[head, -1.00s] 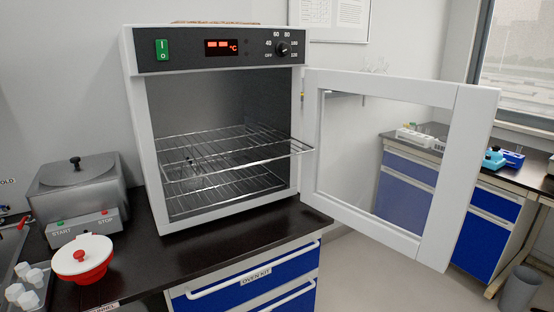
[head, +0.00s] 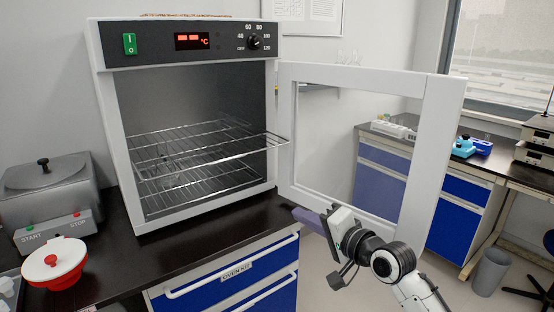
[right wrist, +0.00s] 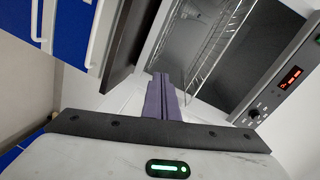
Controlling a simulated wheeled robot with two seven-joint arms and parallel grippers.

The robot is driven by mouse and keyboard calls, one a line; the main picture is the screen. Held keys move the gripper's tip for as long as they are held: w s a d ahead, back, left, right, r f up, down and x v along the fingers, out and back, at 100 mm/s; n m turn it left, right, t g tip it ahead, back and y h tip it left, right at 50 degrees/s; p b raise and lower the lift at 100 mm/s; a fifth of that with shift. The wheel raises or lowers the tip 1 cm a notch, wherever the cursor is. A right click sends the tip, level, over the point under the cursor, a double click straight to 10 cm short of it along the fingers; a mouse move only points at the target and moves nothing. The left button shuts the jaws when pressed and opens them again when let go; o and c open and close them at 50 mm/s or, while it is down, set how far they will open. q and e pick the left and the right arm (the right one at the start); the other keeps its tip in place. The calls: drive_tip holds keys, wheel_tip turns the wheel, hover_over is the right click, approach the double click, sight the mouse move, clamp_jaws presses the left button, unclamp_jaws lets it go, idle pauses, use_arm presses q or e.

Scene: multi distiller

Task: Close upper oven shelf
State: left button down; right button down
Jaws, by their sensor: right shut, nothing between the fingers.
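The oven (head: 185,50) stands on the dark counter with its white-framed glass door (head: 440,150) swung wide open to the right. The upper oven shelf (head: 200,142), a wire rack, sticks out past the front of the oven at its right corner. A lower wire rack (head: 200,188) sits below it. My right gripper (head: 308,216) is in front of the open door's lower part, low and to the right of the shelf, touching nothing that I can make out. In the right wrist view its purple fingers (right wrist: 163,95) are together and empty, with the racks beyond. My left gripper is not in view.
A grey bath with a lid (head: 48,185) and a red-and-white pot (head: 54,262) stand left of the oven. Blue drawers (head: 235,285) are below the counter. A second bench (head: 470,175) is at the right. The space before the oven opening is clear.

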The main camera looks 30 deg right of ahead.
drive_tip(key=w+d+r+m+t, duration=0.1)
drive_tip(key=d+r+m+t, duration=0.15)
drive_tip(key=r, duration=0.85)
use_arm(q)
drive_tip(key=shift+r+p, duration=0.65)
drive_tip(key=shift+p, duration=0.05)
use_arm(e)
approach(270, 147)
drive_tip(key=w, duration=0.6)
drive_tip(key=shift+w+a+m, duration=0.15)
drive_tip(key=shift+w+m, duration=0.05)
drive_tip(key=shift+m, duration=0.25)
drive_tip(key=shift+r+g, duration=0.15)
drive_tip(key=shift+g, duration=0.1)
